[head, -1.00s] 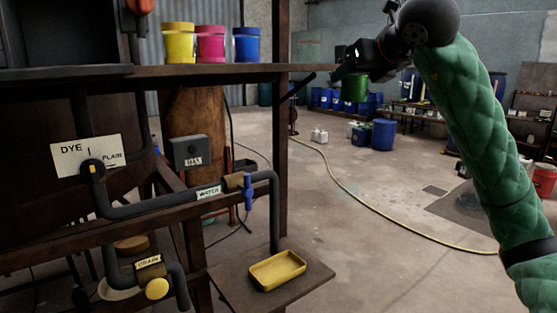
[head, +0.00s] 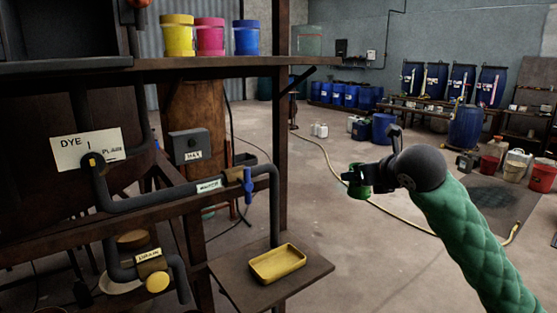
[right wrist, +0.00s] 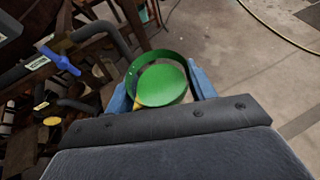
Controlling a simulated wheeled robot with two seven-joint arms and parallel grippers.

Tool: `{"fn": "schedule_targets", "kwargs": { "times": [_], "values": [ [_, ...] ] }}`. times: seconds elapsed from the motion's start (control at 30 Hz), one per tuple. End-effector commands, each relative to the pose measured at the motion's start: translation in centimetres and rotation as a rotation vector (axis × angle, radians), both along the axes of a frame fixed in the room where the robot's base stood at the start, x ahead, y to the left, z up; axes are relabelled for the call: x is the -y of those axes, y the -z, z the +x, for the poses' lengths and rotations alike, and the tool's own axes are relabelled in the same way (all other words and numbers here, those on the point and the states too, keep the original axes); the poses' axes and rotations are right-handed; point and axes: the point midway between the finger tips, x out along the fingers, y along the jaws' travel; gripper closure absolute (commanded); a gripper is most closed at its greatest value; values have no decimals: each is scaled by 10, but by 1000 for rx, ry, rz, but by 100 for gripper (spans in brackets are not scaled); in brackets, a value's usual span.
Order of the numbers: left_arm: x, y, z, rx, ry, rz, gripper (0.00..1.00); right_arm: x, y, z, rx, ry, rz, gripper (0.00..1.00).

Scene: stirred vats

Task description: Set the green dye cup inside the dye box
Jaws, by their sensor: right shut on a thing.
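The green dye cup (head: 362,190) is in my right gripper (head: 354,176), out in free air right of the shelf post, below shelf height. In the right wrist view the cup (right wrist: 162,82) sits between the two blue-grey fingers, open mouth towards the camera, green inside. A bit of yellow shows at its lower left rim. My right gripper is shut on it. A dark open-fronted box (head: 65,30) stands at the upper left; I cannot tell whether it is the dye box. My left gripper is not in view.
Yellow (head: 176,36), pink (head: 210,37) and blue (head: 246,38) cups stand on the shelf (head: 215,64). A faint grey-green shape (head: 307,40) shows beside the post (head: 281,150). A pipe with a blue valve (head: 248,186) and a yellow tray (head: 277,264) are below.

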Motion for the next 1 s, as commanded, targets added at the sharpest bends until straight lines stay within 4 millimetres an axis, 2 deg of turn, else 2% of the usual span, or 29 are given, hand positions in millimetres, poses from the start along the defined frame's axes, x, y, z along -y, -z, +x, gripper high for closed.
{"fn": "schedule_targets", "kwargs": {
  "times": [0.03, 0.1, 0.4, 0.6, 0.8, 1.0],
  "values": [
    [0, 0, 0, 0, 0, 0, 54, 2, 15, -1, -5, 3, -1, 72],
    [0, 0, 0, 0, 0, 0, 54, 3, 33, -1, -6, 5, -1, 72],
    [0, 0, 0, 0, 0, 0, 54, 6, 108, -11, -6, 10, -1, 72],
    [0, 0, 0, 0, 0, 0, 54, 7, 151, -20, -5, 10, -1, 72],
    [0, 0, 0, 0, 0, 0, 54, 7, 176, -26, -2, 11, -1, 72],
    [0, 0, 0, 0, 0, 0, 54, 6, 182, -28, -1, 10, 2, 72]
  ]
}}
